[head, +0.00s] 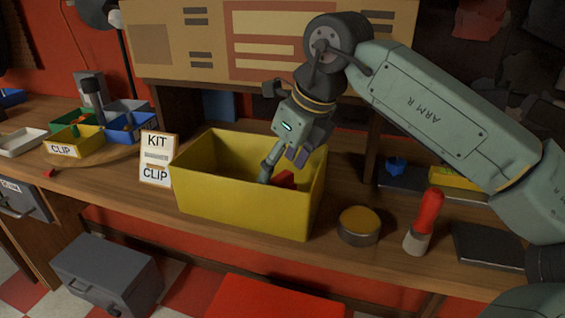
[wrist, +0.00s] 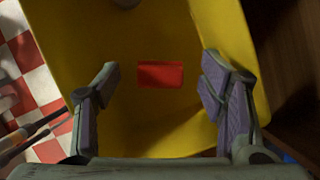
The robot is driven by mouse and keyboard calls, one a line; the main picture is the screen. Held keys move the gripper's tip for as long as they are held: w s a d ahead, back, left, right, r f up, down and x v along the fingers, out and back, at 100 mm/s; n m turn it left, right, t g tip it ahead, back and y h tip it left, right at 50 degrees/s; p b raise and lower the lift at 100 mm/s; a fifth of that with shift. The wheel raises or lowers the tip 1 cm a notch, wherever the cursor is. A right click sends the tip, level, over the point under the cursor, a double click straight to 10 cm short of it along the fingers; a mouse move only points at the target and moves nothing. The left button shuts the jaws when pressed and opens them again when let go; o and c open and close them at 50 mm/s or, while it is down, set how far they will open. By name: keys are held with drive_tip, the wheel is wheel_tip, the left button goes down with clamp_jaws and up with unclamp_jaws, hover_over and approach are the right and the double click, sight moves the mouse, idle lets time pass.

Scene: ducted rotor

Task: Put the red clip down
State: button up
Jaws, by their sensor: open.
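The red clip (wrist: 160,75) lies on the floor of the yellow bin in the wrist view. In the head view the clip (head: 285,178) shows as a small red patch inside the bin, partly hidden by my gripper. The yellow bin (head: 240,207) stands on the workbench; its wall also shows in the wrist view (wrist: 62,40). My gripper (head: 280,165) reaches down into the bin. In the wrist view my gripper (wrist: 160,85) has its fingers spread wide, one on each side of the clip, with clear gaps and nothing between them held.
A KIT CLIP card (head: 156,159) stands left of the bin. A round tin (head: 359,226) and a red-handled tool (head: 425,222) stand to its right. Small labelled trays (head: 76,146) sit at the far left. A small red piece (head: 48,173) lies near the bench's left edge.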

drive_tip(key=shift+r+p, duration=0.45)
drive_tip(key=shift+p, duration=0.05)
drive_tip(key=b+v, duration=0.1)
drive_tip(key=v, duration=1.1)
drive_tip(key=shift+r, duration=0.2)
